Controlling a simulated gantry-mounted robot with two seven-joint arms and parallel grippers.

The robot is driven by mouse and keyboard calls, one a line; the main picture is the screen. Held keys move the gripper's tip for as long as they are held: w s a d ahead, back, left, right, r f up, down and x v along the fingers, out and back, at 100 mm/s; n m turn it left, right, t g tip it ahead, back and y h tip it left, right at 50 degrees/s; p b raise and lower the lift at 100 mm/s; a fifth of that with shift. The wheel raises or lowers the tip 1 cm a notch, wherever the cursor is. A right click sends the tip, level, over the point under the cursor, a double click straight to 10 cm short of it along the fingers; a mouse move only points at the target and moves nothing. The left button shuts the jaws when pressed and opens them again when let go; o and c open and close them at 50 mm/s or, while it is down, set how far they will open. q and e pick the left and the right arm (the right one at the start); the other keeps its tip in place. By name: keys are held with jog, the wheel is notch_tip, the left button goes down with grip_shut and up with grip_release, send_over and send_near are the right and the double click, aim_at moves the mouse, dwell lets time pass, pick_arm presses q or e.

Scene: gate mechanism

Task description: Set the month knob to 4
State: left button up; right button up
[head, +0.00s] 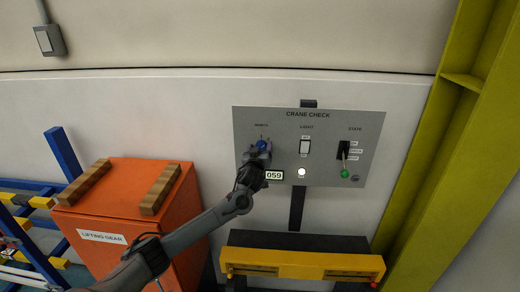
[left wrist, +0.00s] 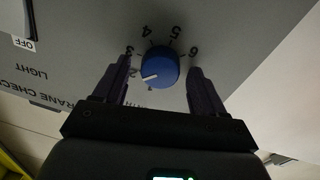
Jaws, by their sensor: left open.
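The blue month knob (left wrist: 160,67) is on the grey crane check panel, with numbers around it. In the left wrist view, the panel appears upside down and the knob's white pointer line aims left and slightly down, close to the 2. The 4 (left wrist: 147,31) is above the knob in that view. My left gripper (left wrist: 159,72) is open, with one finger on each side of the knob and a gap to each. In the head view the knob (head: 262,144) shows just above my left gripper (head: 258,152), which hides part of the dial. My right gripper is not in view.
The panel (head: 220,0) is not repeated here; a light switch (head: 305,146), a white lamp (head: 302,172), a 059 display (head: 273,175) and a state lever (head: 344,155) sit right of the knob. An orange lifting gear box (head: 120,205) stands left; a yellow post (head: 440,130) stands right.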

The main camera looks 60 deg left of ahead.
pick_arm(q)
jog(key=c, duration=1.1)
jog(key=shift+o, duration=0.2)
jog(key=shift+m, duration=0.4)
jog(key=m+p, duration=0.2)
jog(key=m, duration=0.1)
jog(key=shift+r+m, duration=0.1)
jog(key=shift+m, duration=0.2)
jog(key=m+p, duration=0.2)
jog(key=m, duration=0.2)
jog(key=shift+w+g, duration=0.15)
jog(key=shift+g, duration=0.15)
jog(key=m+p, duration=0.2)
jog(key=m, duration=0.3)
jog(key=shift+m+g, duration=0.3)
jog(key=shift+d+m+p, duration=0.1)
jog(key=shift+m+p, duration=0.6)
jog(key=shift+m, duration=0.9)
jog(key=shift+f, duration=0.2)
